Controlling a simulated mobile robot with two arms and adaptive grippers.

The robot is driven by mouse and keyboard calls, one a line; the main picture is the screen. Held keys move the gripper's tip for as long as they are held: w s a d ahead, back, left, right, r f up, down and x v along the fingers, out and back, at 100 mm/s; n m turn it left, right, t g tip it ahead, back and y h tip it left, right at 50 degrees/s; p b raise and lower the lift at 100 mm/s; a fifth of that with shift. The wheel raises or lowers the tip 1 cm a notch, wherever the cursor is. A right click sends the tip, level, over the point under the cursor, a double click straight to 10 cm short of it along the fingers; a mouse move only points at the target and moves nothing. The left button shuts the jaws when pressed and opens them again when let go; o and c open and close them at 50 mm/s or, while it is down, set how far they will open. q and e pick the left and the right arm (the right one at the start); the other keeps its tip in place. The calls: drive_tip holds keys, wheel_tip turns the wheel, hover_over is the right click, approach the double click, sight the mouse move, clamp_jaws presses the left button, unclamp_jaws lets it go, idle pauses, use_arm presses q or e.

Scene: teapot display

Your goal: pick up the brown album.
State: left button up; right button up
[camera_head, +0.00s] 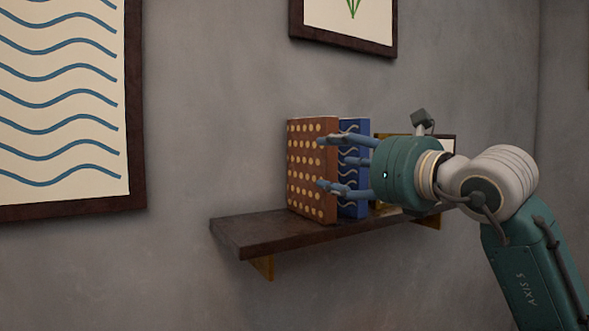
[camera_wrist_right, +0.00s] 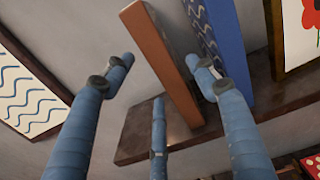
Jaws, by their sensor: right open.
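The brown album (camera_head: 305,177) with cream dots stands upright on the dark wall shelf (camera_head: 250,234), next to a blue album (camera_head: 355,205) with wavy lines. In the right wrist view the brown album (camera_wrist_right: 163,60) shows its spine side, with the blue album (camera_wrist_right: 225,45) to its right. My right gripper (camera_head: 325,160) is open at the albums, its blue fingers overlapping them in the head view. In the wrist view its fingers (camera_wrist_right: 165,90) spread around the brown album's near edge, one at the left, one on the blue album's side. Contact cannot be told. My left gripper is out of view.
A framed picture (camera_head: 447,143) stands on the shelf, partly behind my right gripper. A large wave picture (camera_head: 60,100) hangs at left, and another frame (camera_head: 345,40) hangs above. The left end of the shelf is bare.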

sight(307, 157)
drive_tip(key=shift+r, duration=0.15)
drive_tip(key=shift+w+r, duration=0.2)
drive_tip(key=p+x, duration=0.2)
drive_tip(key=x, duration=0.2)
drive_tip(key=shift+w+a, duration=0.2)
drive_tip(key=shift+a, duration=0.05)
drive_tip(key=p+x, duration=0.1)
drive_tip(key=x, duration=0.1)
drive_tip(key=p+x, duration=0.3)
drive_tip(key=shift+w+a+f, duration=0.2)
drive_tip(key=shift+w+f, duration=0.05)
drive_tip(key=shift+f, duration=0.1)
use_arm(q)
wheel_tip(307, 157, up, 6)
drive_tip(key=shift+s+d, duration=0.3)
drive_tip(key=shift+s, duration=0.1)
use_arm(e)
drive_tip(key=shift+d, duration=0.1)
drive_tip(key=shift+c, duration=0.3)
drive_tip(key=shift+s, duration=0.1)
clamp_jaws()
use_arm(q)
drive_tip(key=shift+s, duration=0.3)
use_arm(e)
drive_tip(key=shift+r, duration=0.15)
